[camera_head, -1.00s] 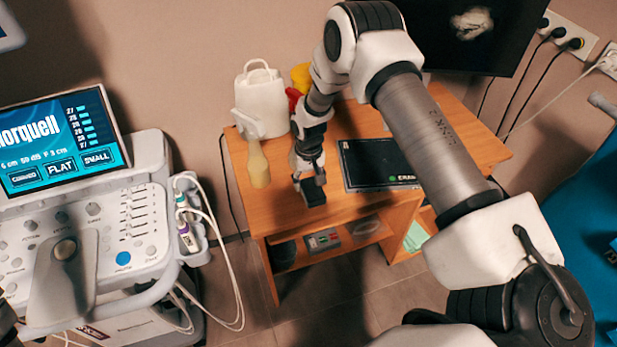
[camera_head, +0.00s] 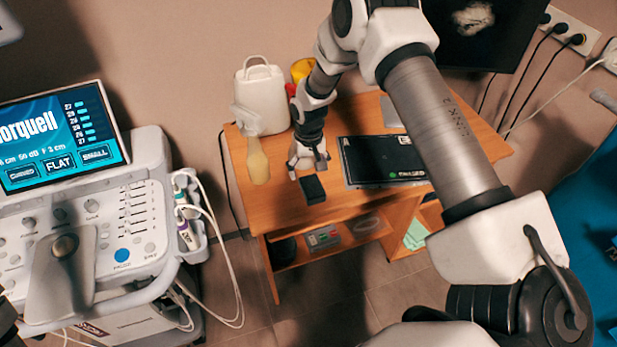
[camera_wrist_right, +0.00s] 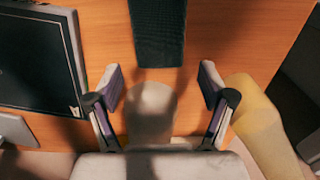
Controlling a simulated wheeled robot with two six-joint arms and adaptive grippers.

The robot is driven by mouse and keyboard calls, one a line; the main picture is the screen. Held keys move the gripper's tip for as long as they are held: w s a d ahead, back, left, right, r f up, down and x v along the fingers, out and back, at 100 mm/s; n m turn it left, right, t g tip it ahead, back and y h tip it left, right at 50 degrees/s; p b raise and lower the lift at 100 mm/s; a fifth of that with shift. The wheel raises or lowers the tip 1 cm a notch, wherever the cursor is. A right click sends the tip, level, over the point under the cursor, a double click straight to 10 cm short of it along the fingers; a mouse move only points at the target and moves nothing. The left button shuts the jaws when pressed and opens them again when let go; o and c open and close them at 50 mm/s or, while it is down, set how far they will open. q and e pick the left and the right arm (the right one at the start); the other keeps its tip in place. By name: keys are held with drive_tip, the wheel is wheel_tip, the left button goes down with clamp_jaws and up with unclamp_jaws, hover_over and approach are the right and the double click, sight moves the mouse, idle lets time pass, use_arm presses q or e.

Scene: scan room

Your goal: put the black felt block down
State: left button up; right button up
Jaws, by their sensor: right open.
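The black felt block (camera_head: 313,189) lies on the wooden table (camera_head: 290,212), near its front edge. In the right wrist view the block (camera_wrist_right: 158,30) shows at the top, beyond the fingertips and apart from them. My right gripper (camera_head: 308,168) is just behind the block in the head view, open and empty. Its two spread fingers (camera_wrist_right: 160,85) also show in the wrist view, with bare wood between them and the block. My left gripper is not in view.
A bottle with yellowish contents (camera_head: 257,160) stands left of my right gripper. A white canister (camera_head: 263,98) is behind it. An ultrasound machine (camera_head: 120,230) stands at the left.

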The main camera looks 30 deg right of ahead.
sight(309, 178)
wheel_tip(309, 178, up, 8)
drive_tip(key=b, duration=0.1)
drive_tip(key=shift+r, duration=0.2)
